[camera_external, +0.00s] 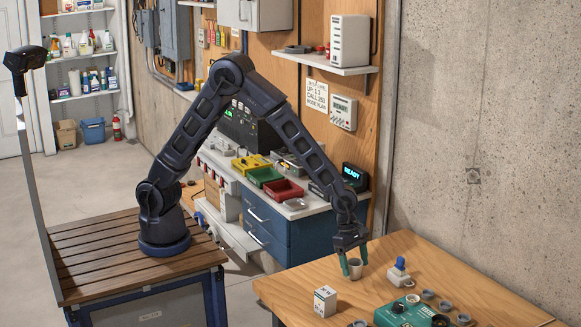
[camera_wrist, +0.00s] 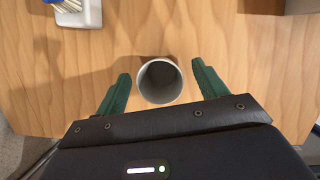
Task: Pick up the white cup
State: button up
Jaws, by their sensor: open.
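The white cup (camera_external: 355,268) stands upright on the wooden table (camera_external: 420,262), near its back-left part. In the wrist view the cup (camera_wrist: 160,82) shows its open round mouth from above and looks empty. My gripper (camera_external: 354,263) points down at the cup. In the wrist view my gripper (camera_wrist: 160,85) is open, with one green finger on each side of the cup. A gap shows between the cup and each finger, wider on the right than on the left. Nothing is held.
Right of the cup is a white holder with a blue top (camera_external: 399,271). A small white box (camera_external: 325,301) stands in front. A green device (camera_external: 405,312) and several small round grey pieces lie at the front right. A concrete wall (camera_external: 485,150) rises behind the table.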

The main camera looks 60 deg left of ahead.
jog(key=shift+x, duration=1.05)
jog(key=shift+c, duration=0.4)
jog(key=c, duration=1)
jog(key=shift+o, duration=0.2)
